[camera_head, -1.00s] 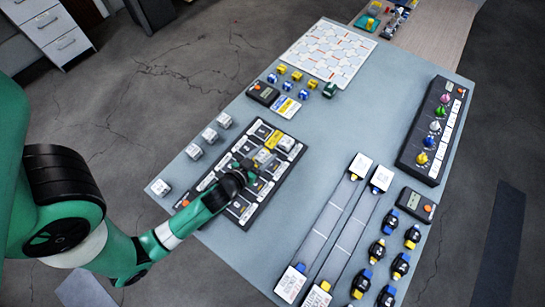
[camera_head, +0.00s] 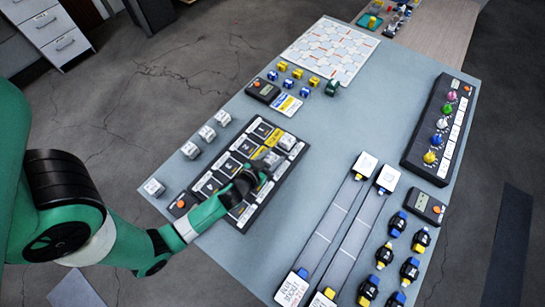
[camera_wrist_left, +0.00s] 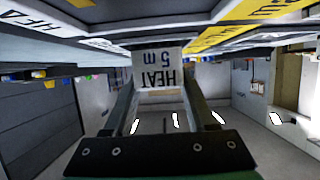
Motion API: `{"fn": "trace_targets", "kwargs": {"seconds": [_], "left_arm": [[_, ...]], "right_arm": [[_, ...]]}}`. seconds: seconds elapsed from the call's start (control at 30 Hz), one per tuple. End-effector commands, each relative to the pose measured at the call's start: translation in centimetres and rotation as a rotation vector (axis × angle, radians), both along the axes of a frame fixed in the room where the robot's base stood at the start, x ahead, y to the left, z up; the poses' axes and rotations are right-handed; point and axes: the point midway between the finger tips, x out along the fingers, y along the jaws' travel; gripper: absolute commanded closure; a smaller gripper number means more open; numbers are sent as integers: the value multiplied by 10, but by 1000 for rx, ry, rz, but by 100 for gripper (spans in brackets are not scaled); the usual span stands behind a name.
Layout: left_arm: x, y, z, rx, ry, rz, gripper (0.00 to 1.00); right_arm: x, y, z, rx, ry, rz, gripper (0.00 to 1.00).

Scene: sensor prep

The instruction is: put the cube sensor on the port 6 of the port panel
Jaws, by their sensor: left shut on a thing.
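The port panel (camera_head: 208,185) is a dark board with labelled square ports on the left part of the table. My left gripper (camera_head: 265,172) is over its right-hand part, shut on a white-grey cube sensor. My right gripper is not in view.
Another white cube (camera_head: 288,142) sits on the panel's upper right. Several loose cubes (camera_head: 190,150) stand left of the panel. Small blue and yellow pieces (camera_head: 288,84) lie behind it. Two slider rails (camera_head: 343,225) and a knob panel (camera_head: 438,130) are to the right. The table's middle is clear.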

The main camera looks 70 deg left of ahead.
Motion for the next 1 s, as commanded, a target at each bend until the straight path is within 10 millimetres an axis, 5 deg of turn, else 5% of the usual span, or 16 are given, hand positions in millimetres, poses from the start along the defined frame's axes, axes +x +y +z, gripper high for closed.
{"fn": "trace_targets", "kwargs": {"seconds": [0.03, 0.07, 0.2, 0.57, 1.0], "left_arm": [[0, 0, -4, 0, 0, 0, 100], [0, 0, -2, 0, 0, 0, 38], [0, 0, -2, -1, 1, 0, 13], [0, 0, 5, -1, 1, 0, 13], [-73, -51, 35, 1, 2, -5, 13]], "right_arm": [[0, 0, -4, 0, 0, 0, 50], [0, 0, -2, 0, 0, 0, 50], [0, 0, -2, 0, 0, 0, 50], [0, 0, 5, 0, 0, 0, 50], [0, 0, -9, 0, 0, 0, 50]]}}
